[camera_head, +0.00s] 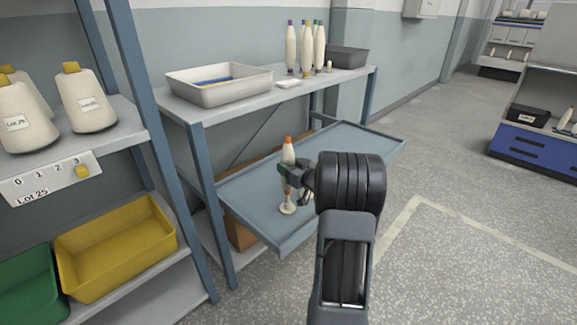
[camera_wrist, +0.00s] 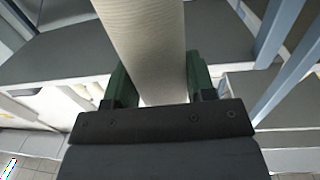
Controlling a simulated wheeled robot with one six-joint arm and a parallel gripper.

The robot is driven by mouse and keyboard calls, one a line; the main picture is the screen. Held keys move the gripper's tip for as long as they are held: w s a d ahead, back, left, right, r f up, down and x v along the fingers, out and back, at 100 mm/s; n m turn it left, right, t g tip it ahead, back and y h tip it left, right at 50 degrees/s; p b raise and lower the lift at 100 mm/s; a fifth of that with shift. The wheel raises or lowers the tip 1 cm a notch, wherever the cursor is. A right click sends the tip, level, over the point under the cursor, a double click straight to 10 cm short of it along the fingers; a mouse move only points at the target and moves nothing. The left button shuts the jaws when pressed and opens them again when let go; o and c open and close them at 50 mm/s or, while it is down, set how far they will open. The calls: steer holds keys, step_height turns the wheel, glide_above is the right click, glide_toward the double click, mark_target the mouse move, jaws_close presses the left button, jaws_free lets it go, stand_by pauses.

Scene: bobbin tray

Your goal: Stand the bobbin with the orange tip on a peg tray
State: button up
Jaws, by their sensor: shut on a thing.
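A cream bobbin with an orange tip (camera_head: 288,153) is upright in my gripper (camera_head: 289,172), above the near left part of a blue-grey tray (camera_head: 345,146). In the wrist view the cream bobbin body (camera_wrist: 145,45) stands between the two green fingers of my gripper (camera_wrist: 152,88), which are shut on it. I cannot tell whether the bobbin touches this base. The gripper hides part of the bobbin.
The upper shelf holds a metal pan (camera_head: 220,85), several bobbins with coloured tips (camera_head: 306,48) and a dark grey bin (camera_head: 347,57). Yarn cones (camera_head: 86,100) and a yellow bin (camera_head: 115,247) stand on the left rack. The tray's right part is clear, as is the floor at right.

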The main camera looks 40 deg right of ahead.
steer(key=shift+f+b, duration=1.4)
steer(key=shift+f, duration=0.8)
steer(key=o, duration=1.1)
steer(key=s+p, duration=0.1)
steer(key=s, duration=0.3)
steer(key=s+d+p, duration=0.1)
steer(key=s, duration=0.4)
steer(key=s+p, duration=0.1)
steer(key=s, duration=0.3)
steer(key=shift+s+d+r, duration=0.2)
steer(key=shift+s, duration=0.2)
steer(key=shift+p, duration=0.35)
steer(key=w+a+r+m+g+h+p, duration=0.1)
steer(key=w+a+r+g+h+p, duration=0.25)
steer(key=r+p, duration=0.55)
steer(key=w+a+r+m+g+h+p, duration=0.15)
steer(key=a+r+p, duration=0.35)
steer(key=r, duration=0.6)
steer(key=s+a+r+g+y+p, duration=0.1)
steer(key=s+a+r+g+p, duration=0.2)
steer(key=s+a+r+p, duration=0.1)
steer(key=s+a+r+n+g+y+p, duration=0.1)
steer(key=s+a+r+g+p, duration=0.2)
steer(key=a, duration=0.6)
steer(key=s+a+r+g+y+p, duration=0.1)
steer(key=s+a+r+g+p, duration=0.2)
steer(key=s+a+r+p, duration=0.4)
steer(key=shift+s+a+n+p, duration=0.15)
steer(key=shift+s+n+p, duration=0.1)
steer(key=shift+s+p, duration=0.75)
